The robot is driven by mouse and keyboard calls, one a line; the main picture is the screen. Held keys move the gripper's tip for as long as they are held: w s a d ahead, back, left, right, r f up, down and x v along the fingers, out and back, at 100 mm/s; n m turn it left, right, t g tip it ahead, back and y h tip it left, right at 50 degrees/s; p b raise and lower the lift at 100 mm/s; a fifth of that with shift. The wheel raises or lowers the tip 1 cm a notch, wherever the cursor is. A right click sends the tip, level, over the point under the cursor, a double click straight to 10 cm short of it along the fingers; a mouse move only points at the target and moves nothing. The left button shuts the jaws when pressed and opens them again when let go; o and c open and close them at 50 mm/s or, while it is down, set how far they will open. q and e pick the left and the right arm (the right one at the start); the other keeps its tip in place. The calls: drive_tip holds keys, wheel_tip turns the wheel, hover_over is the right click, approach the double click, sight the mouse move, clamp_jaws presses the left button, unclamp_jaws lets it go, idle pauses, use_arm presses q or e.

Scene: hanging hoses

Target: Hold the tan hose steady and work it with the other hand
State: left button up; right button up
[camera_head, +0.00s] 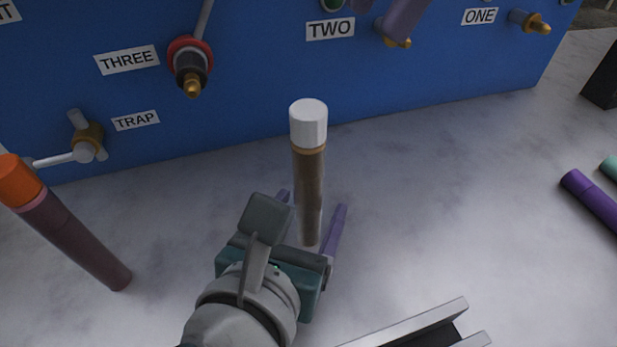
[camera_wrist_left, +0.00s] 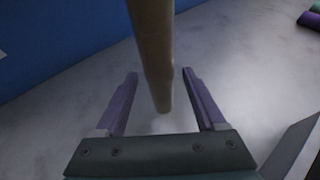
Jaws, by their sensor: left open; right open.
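The tan hose (camera_head: 310,185) has a white top end and is close to upright in the middle of the head view. Its tan length also shows in the left wrist view (camera_wrist_left: 155,50), running down to a lower end between the fingers. My left gripper (camera_head: 314,201) is open, with one purple finger on each side of the hose. In the left wrist view a gap shows between the hose and each finger. My right gripper is not in view.
A blue panel (camera_head: 250,90) stands behind, with labelled fittings at THREE (camera_head: 190,68), TRAP (camera_head: 86,142), TWO and ONE. A maroon hose with an orange end (camera_head: 75,240) is at left, a purple one (camera_head: 592,200) at right. A grey metal channel (camera_head: 400,335) lies at front right.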

use_arm(q)
drive_tip(key=shift+w+d+f, duration=0.15)
drive_tip(key=shift+w, duration=0.2)
clamp_jaws()
idle(0.4)
use_arm(e)
drive_tip(key=shift+o, duration=0.2)
